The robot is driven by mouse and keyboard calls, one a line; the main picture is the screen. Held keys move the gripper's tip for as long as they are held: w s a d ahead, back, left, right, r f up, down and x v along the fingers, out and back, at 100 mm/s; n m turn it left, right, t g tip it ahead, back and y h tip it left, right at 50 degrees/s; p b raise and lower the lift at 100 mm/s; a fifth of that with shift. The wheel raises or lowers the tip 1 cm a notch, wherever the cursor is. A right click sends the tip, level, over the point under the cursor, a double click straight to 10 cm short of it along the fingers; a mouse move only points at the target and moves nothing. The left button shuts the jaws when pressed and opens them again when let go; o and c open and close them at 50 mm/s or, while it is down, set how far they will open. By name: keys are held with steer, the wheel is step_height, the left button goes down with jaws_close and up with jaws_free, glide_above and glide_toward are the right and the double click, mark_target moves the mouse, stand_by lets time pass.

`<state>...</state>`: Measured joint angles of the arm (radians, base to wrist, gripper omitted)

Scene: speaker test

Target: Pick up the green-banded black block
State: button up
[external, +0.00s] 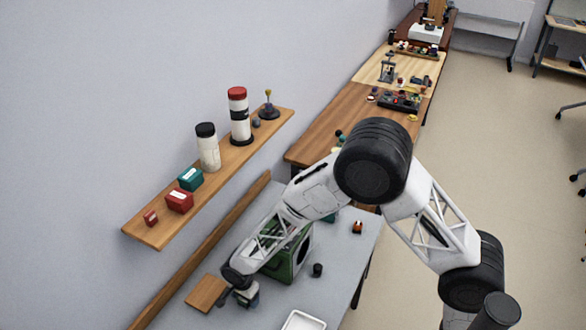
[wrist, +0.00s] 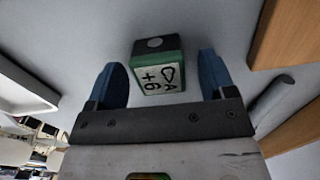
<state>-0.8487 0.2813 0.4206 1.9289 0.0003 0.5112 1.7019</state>
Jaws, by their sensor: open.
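The green-banded black block (wrist: 157,68) shows in the wrist view, with a dark top bearing a pale round spot, a green band and a white face with black marks. It sits on the grey table, between and slightly beyond the two blue fingers of my gripper (wrist: 161,62). The gripper is open, with gaps on both sides of the block. In the external view my gripper (external: 240,298) is low over the grey table, right of a wooden board. The arm hides most of the block there.
A green box-shaped speaker (external: 286,256) stands close to my forearm. A small black cylinder (external: 317,270) and an orange-black item (external: 357,228) are on the table. A white tray (external: 303,321) is at the front; the wooden board (external: 205,292) lies left. A wall shelf (external: 150,232) hangs above.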

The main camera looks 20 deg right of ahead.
steer(key=shift+f, duration=0.25)
steer(key=shift+c, duration=0.2)
steer(key=c, duration=1)
